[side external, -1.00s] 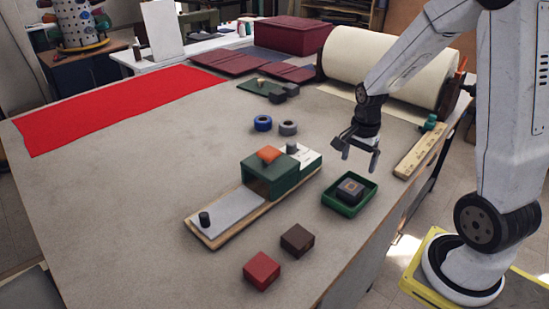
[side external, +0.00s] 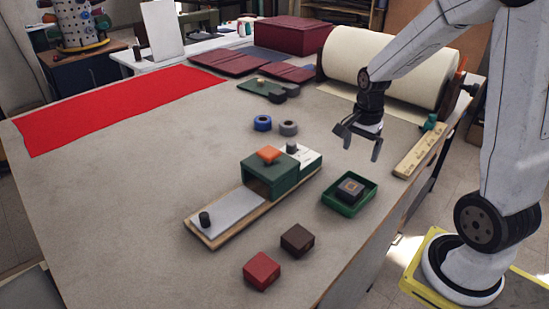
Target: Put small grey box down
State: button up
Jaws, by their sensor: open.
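A small grey box (side external: 351,187) with a square patch on its top sits in the green tray (side external: 340,207) right of the table's middle. My gripper (side external: 360,147) is open and empty above and behind the tray, with its fingers pointing down. It is clear of the box by a visible gap.
A green housing (side external: 281,177) with an orange piece (side external: 268,154) on top stands on a wooden base left of the tray. A red box (side external: 261,270) and a dark brown box (side external: 297,240) are in front. Blue (side external: 263,123) and grey (side external: 288,128) rings lie behind. A paper roll (side external: 385,68) stands at the back.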

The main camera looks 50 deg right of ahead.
jog(key=shift+a, duration=0.15)
jog(key=s+a+f+n+t, duration=0.2)
jog(key=a+n, duration=1.4)
jog(key=n, duration=0.2)
jog(key=shift+f+t, duration=0.3)
jog(key=shift+f, duration=0.1)
